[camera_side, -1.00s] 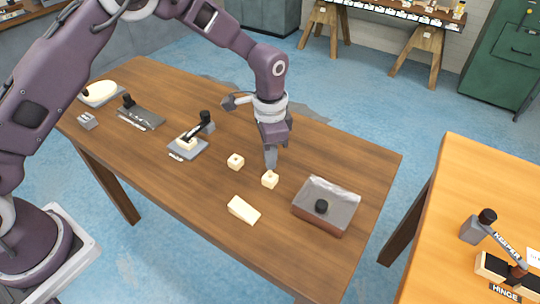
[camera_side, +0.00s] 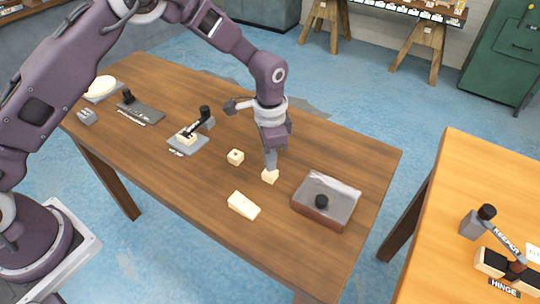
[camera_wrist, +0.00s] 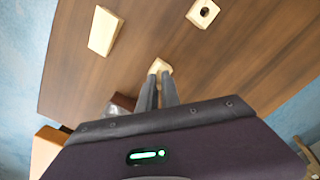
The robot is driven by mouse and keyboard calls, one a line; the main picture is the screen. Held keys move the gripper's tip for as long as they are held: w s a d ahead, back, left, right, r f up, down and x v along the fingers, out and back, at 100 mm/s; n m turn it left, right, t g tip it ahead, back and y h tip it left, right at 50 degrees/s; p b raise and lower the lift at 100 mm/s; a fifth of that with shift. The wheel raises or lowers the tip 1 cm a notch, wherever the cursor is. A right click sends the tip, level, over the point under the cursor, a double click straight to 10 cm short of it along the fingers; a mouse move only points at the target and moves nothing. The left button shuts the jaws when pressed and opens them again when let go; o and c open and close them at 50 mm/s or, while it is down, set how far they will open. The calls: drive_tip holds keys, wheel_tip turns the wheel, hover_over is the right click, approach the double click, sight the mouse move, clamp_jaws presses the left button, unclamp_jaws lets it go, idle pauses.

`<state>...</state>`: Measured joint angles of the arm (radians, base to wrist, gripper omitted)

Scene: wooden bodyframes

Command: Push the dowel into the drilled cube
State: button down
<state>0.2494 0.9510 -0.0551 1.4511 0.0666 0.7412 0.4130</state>
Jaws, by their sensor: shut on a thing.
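A pale wooden wedge (camera_side: 243,205) lies in front of the cubes. A grey clamp fixture (camera_side: 187,143) is on the left. Bare table lies behind the cubes.

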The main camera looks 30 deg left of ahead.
drive_tip(key=shift+f, duration=0.45)
drive_tip(key=c, duration=1.5)
unclamp_jaws()
wheel_tip(320, 180, up, 7)
drive_tip(key=shift+f, duration=0.2)
drive_tip(key=shift+r, duration=0.25)
